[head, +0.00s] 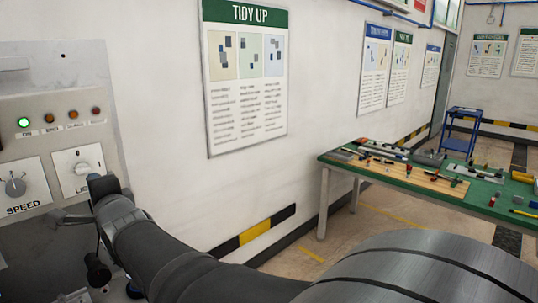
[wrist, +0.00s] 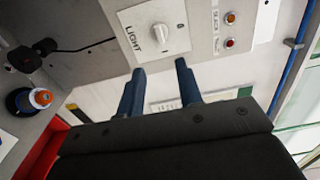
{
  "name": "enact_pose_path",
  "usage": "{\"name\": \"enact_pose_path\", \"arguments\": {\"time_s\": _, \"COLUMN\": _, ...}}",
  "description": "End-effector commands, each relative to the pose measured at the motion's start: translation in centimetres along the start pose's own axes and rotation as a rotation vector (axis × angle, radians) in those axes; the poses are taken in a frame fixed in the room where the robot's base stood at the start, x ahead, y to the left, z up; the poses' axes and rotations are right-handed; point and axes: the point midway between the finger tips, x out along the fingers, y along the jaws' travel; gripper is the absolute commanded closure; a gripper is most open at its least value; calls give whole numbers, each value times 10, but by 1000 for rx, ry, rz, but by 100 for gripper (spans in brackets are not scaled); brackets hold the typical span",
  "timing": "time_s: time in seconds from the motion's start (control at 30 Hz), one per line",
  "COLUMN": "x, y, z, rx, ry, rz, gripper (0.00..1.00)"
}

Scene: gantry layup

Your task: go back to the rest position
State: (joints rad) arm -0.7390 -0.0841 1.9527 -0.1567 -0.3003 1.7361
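My gripper (wrist: 160,82) is open and empty in the wrist view, its two dark blue fingers apart. It is in front of the grey control panel (head: 50,68), below the white LIGHT knob (wrist: 162,38) in that picture, with no visible contact. In the head view my arm reaches from the lower right to the panel at the left. The wrist hides part of the LIGHT knob plate (head: 83,168) there, and the fingertips are hard to make out.
The panel also has a SPEED knob (head: 15,185) and a lit green lamp (head: 23,122). A black lever (head: 98,272) sticks out lower down. A green-topped table (head: 480,200) with tools and parts stands at the right. A blue cart (head: 460,130) is behind it.

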Motion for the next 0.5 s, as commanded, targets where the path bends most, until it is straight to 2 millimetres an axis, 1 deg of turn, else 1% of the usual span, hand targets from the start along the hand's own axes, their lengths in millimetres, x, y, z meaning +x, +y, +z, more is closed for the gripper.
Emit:
{"name": "enact_pose_path", "arguments": {"time_s": 0.03, "x": 8, "y": 1, "z": 0, "rx": 0, "ry": 0, "rz": 2, "gripper": 67}}
{"name": "enact_pose_path", "arguments": {"time_s": 0.5, "x": 78, "y": 1, "z": 0, "rx": 0, "ry": 0, "rz": 1, "gripper": 67}}
